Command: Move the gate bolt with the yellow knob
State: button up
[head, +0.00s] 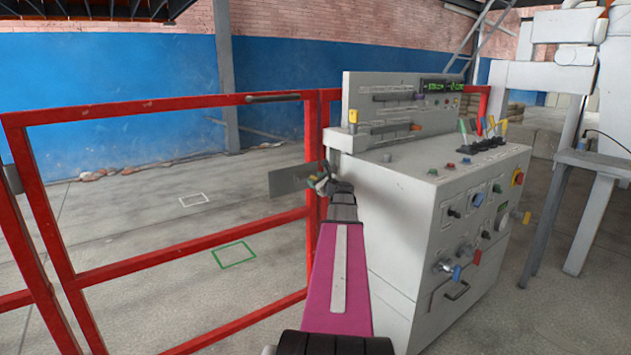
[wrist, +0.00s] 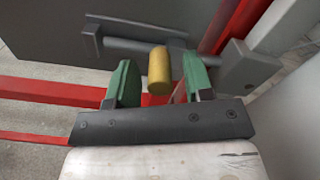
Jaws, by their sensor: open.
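The gate bolt (wrist: 128,47) is a grey rod on a grey plate (wrist: 50,35), seen in the wrist view. Its yellow knob (wrist: 159,72) is a short cylinder pointing toward the camera. My gripper (wrist: 157,83) is open, with one green finger on each side of the knob. A gap shows on both sides, so the fingers do not grip it. The rod runs toward a grey block (wrist: 247,66) at the right; I cannot tell whether it enters it. In the head view my gripper (head: 321,182) is at the gate's latch side, beside the plate (head: 290,180), and mostly hides the knob.
The red gate frame (head: 190,243) stands on the left. A grey control console (head: 400,225) with levers and knobs stands close on the right of my arm. It carries other yellow knobs (head: 353,117). Open floor lies behind the gate, with green and white outlines (head: 234,244).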

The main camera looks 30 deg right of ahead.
aim_at(301, 180)
jog(key=shift+w, duration=0.4)
grip_shut()
jog(key=shift+s+a, duration=0.15)
jog(key=shift+a, duration=1.25)
jog(key=shift+s+a, duration=0.1)
jog(key=shift+a, duration=1.25)
grip_release()
jog(key=shift+a, duration=0.1)
